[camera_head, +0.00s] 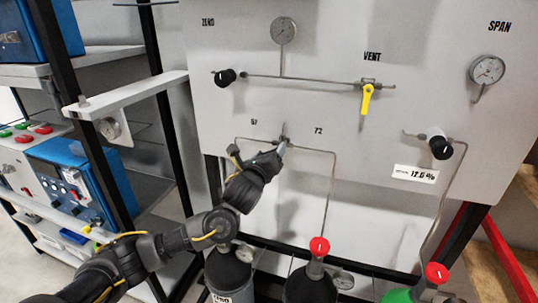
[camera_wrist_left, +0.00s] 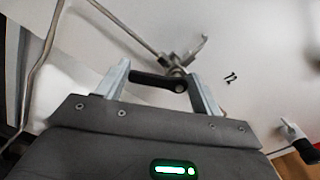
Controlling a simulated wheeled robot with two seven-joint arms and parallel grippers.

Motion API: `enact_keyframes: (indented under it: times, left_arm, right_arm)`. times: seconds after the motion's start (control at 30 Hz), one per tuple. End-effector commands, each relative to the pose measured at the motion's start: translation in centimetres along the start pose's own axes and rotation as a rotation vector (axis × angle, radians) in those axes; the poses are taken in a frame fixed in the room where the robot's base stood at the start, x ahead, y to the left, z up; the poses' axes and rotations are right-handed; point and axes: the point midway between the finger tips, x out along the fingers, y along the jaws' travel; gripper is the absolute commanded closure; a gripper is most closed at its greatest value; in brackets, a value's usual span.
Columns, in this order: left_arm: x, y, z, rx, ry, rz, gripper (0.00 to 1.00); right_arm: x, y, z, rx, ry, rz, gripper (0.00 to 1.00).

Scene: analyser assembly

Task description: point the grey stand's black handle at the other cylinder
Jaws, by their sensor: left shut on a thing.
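The black handle (camera_wrist_left: 152,80) of the selector valve lies between my left gripper's fingers (camera_wrist_left: 160,86) in the left wrist view, and they are shut on it. It runs leftward from its grey hub, away from the T2 label (camera_wrist_left: 230,77). In the head view my left gripper (camera_head: 283,148) is at the valve on the white panel, between the two lower labels, and hides most of the handle. Thin tubes run from the valve left and right, down toward a left cylinder (camera_head: 226,272) and a middle cylinder (camera_head: 312,285). My right gripper is not in view.
The panel (camera_head: 310,60) carries gauges, black knobs (camera_head: 226,77) and a yellow vent lever (camera_head: 367,98). A black-framed shelf with blue instruments (camera_head: 75,180) stands left, close to my left arm. A green cylinder (camera_head: 398,296) and red bars (camera_head: 505,255) are at lower right.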

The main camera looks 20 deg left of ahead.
Motion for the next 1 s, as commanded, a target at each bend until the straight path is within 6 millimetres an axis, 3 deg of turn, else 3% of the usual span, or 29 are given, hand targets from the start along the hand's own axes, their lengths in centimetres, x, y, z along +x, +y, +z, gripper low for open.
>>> enact_keyframes:
  times: [0.43, 1.0]
  left_arm:
    - [0.0, 0.1, -1.1, -0.427, 0.001, 0.002, 0.57]
    - [0.0, -0.5, -2.3, -0.968, 0.001, 0.004, 0.57]
  right_arm:
    - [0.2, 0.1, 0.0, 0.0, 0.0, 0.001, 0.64]
    - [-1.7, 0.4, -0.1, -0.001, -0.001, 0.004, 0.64]
